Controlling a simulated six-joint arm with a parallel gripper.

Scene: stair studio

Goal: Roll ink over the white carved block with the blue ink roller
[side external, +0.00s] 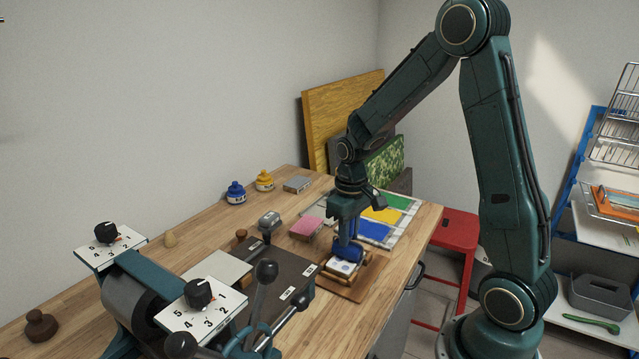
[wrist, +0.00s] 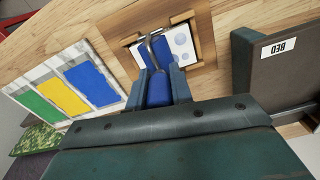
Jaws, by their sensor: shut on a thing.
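My gripper (side external: 347,232) is shut on the blue handle of the ink roller (side external: 349,250), low over the right front of the workbench. In the wrist view the blue handle (wrist: 158,91) sits between the two fingers, and its bent metal rod reaches over the block. The white carved block (side external: 341,266) lies in a wooden frame (side external: 352,289); in the wrist view its pale face (wrist: 181,41) shows round grey-blue marks. The roller overlaps part of the block in both views. I cannot tell whether the roller touches it.
An ink slab with green, yellow and blue patches (wrist: 43,52) lies beside the frame. A press with a dark bed (side external: 292,258), dials and levers stands close on the other side. A pink block (side external: 306,227) and ink bottles (side external: 236,193) stand farther back.

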